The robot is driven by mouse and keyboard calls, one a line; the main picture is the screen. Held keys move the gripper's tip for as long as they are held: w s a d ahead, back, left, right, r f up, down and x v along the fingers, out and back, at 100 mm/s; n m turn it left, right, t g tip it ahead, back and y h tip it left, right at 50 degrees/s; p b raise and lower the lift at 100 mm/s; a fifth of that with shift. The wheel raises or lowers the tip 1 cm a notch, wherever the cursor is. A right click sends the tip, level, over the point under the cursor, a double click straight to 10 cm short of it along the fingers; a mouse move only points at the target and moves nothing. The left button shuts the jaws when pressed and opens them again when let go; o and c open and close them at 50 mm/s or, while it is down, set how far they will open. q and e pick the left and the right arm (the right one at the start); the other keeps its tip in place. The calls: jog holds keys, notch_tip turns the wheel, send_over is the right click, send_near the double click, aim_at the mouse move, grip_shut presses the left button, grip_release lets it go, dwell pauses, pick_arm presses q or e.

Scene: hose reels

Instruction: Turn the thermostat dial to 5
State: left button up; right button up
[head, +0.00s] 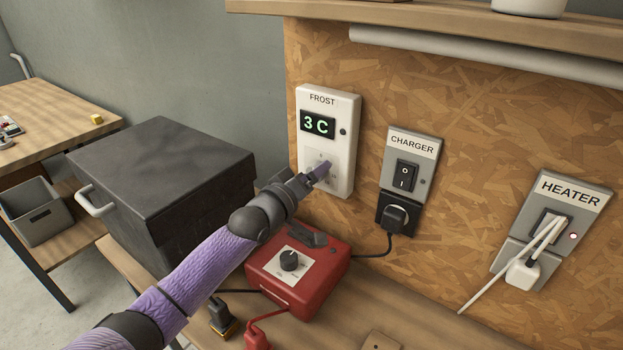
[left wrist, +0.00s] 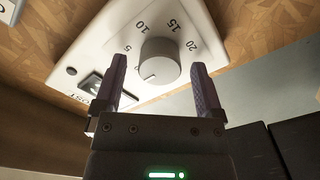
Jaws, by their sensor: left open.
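The thermostat (head: 344,110) is a white box labelled FROST on the chipboard wall, with a green display (head: 318,124) reading 3 C. Its dial (left wrist: 161,60) is a round grey knob, clear in the left wrist view, with 10, 15 and 20 around it. The dial's pointer mark faces the lower left of that view, on the display side. My left gripper (head: 320,171) is open in front of the dial. In the left wrist view its fingers (left wrist: 158,68) stand on either side of the knob, with gaps showing. In the head view the gripper hides the dial. My right gripper is not in view.
A red box with a black knob (head: 290,260) sits on the bench below my left arm. A dark lidded box (head: 165,165) stands at left. The charger switch (head: 406,175) and heater socket (head: 548,225) are to the right. A shelf (head: 430,22) runs above.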

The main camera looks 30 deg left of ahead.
pick_arm(q)
jog(key=shift+w, duration=0.1)
grip_shut()
dwell(0.3)
jog(key=shift+m, duration=0.3)
jog(key=shift+d+m+p, duration=0.1)
jog(key=shift+m+p, duration=1.5)
jog(key=shift+m, duration=2.9)
grip_release()
